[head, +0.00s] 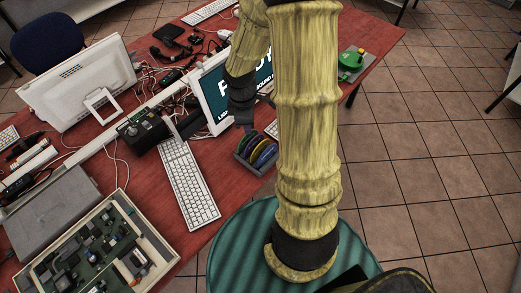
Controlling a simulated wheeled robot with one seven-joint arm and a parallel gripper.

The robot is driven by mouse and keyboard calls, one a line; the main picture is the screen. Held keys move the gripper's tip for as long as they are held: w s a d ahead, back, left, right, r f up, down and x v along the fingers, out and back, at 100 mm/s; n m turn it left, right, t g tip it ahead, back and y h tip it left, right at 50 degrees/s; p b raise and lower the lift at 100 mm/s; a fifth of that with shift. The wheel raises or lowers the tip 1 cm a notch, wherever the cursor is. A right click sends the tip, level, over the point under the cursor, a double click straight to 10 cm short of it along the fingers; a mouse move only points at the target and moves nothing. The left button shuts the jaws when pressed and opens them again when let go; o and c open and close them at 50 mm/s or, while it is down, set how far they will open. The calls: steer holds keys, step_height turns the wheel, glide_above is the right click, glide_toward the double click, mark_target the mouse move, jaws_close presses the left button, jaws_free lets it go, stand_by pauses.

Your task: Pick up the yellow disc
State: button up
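The yellow disc (257,150) stands on edge in a small dark rack (243,163) at the red table's near right edge. A blue disc (267,155) is beside it on the right, and a darker disc (247,143) is on its left. My gripper (247,128) hangs just above the rack's far left end. It is small and dark here, so its finger gap and any contact with the discs cannot be told. My pale yellow arm column stands just right of the rack.
A monitor (212,95) stands behind my gripper, very close. A white keyboard (188,185) and a black box (144,132) lie to the left, among loose cables. A green round object (351,60) sits at the table's right end. Bare table shows left of the rack.

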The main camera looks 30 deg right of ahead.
mark_target(260, 144)
steer(key=w+d+f+n, duration=0.5)
steer(key=d+f+n, duration=0.2)
steer(key=n, duration=0.2)
steer(key=shift+w+f+n+y+p, duration=0.2)
steer(key=shift+f+n+y+p, duration=0.1)
steer(key=shift+y+p, duration=0.15)
step_height(260, 144, down, 12)
steer(key=shift+s+f+p, duration=0.1)
steer(key=shift+s+p, duration=0.05)
steer(key=shift+p, duration=0.55)
